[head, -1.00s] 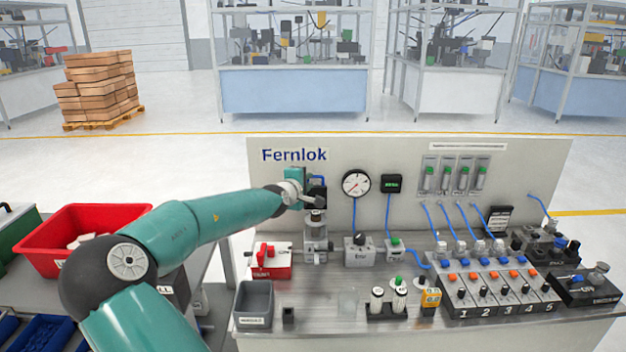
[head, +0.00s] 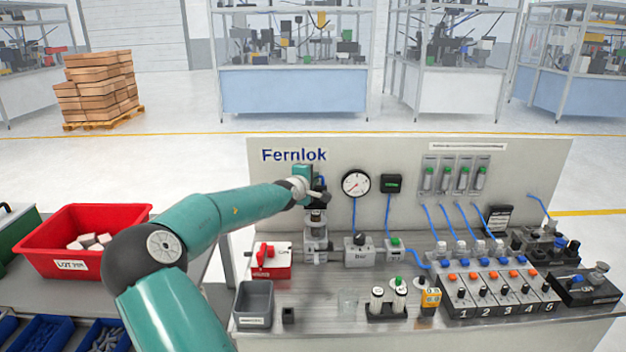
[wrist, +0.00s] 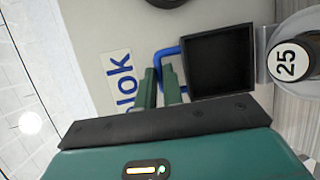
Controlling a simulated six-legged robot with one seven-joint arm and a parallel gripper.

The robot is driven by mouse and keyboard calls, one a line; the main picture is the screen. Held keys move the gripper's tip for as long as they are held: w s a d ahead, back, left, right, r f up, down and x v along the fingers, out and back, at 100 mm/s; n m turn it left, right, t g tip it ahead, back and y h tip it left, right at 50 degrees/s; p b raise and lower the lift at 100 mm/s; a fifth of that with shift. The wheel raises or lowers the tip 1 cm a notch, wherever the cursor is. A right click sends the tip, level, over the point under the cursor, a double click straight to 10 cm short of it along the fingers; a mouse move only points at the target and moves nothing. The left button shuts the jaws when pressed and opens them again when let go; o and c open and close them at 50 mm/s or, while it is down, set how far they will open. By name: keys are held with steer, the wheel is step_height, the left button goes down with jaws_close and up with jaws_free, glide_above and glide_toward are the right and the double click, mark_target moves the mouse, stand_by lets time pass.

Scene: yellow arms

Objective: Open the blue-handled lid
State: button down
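The lid (wrist: 222,60) looks like a dark, square, hollow-looking piece in the wrist view. Its blue handle (wrist: 166,52) is a loop on the left side of it. My gripper (wrist: 161,75) has its two green fingers close together on either side of the handle's bar, one finger inside the loop, and looks shut on it. In the head view my gripper (head: 313,187) is at the top of a small press-like station in front of the panel. The handle is too small to make out there, partly behind my wrist.
A round part marked 25 (wrist: 289,62) stands close beside the lid. The pressure gauge (head: 356,184) is right of my gripper. A red bin (head: 85,240) is left. The bench's right is crowded with valves.

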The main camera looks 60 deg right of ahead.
steer(key=a+h, duration=0.1)
steer(key=s+a, duration=0.1)
steer(key=a+m+h, duration=0.1)
steer(key=shift+s+a+f+h, duration=0.1)
steer(key=shift+s+a+h, duration=0.2)
steer(key=shift+s, duration=0.1)
steer(key=c, duration=1.8)
jaws_free()
